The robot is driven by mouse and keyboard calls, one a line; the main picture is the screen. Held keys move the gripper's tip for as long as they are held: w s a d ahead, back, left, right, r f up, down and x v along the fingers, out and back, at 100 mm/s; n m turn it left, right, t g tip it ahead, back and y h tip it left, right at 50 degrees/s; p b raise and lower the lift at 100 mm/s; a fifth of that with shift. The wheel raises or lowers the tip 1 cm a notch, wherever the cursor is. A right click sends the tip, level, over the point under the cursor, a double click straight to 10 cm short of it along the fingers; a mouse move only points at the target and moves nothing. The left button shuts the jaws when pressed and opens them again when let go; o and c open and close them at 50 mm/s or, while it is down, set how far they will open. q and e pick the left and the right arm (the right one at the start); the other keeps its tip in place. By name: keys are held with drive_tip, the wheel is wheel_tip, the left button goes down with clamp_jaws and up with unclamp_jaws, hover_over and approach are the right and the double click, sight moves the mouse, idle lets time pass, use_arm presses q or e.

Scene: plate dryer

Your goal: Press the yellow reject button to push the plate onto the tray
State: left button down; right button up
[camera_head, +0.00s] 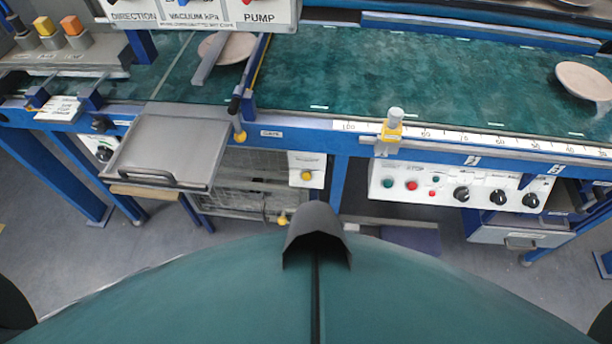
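A yellow button (306,176) sits on a small white box under the conveyor's front rail, just right of the tray. The grey metal tray (165,142) hangs at the conveyor's front edge on the left. A pale pinkish plate (236,46) lies on the green belt behind the tray, partly covered by a grey bar and a blue gate arm. A second plate (584,80) lies on the belt at the far right. Neither of my grippers is in view; only dark parts show at the lower left and right edges.
The conveyor's green belt (430,75) runs across the back. A control panel (450,187) with several buttons and knobs hangs below the rail at right. A yellow clamp (392,132) stands on the rail. Yellow and orange blocks (72,26) stand upper left. Grey floor lies below.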

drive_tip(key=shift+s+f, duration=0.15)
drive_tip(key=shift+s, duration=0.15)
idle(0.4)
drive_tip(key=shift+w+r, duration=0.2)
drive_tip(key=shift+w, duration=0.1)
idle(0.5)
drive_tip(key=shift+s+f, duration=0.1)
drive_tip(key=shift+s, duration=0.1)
